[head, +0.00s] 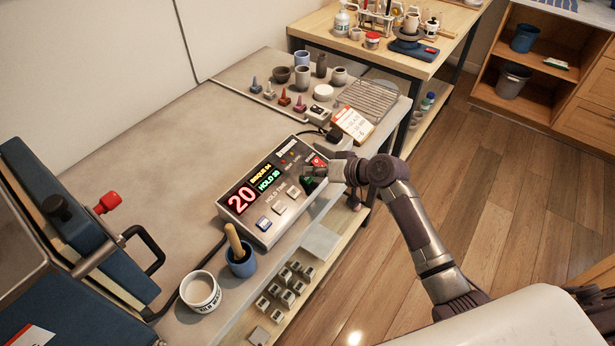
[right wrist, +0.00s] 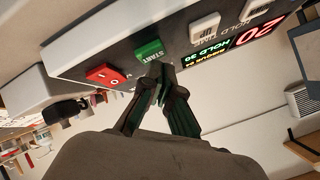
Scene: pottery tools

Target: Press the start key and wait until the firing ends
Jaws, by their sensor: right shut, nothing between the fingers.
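The grey control box (head: 268,218) lies on the table with its displays lit: a big red 20 (head: 242,200), with yellow and green text lines beside it. In the right wrist view the green START key (right wrist: 149,50) is between a red key (right wrist: 105,75) and a white key (right wrist: 204,27). My right gripper (head: 309,179) is over the right end of the box, hiding much of the green key in the head view. Its fingers are shut and empty, with the tips (right wrist: 158,71) right at the START key's edge; I cannot tell whether they touch it. My left gripper is not in view.
The blue kiln (head: 75,235) stands at the left. A white pot (head: 200,292) and a blue cup with a wooden-handled tool (head: 241,262) are near the front edge. Small pots and a wire rack (head: 370,100) sit behind the box. The table's left middle is clear.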

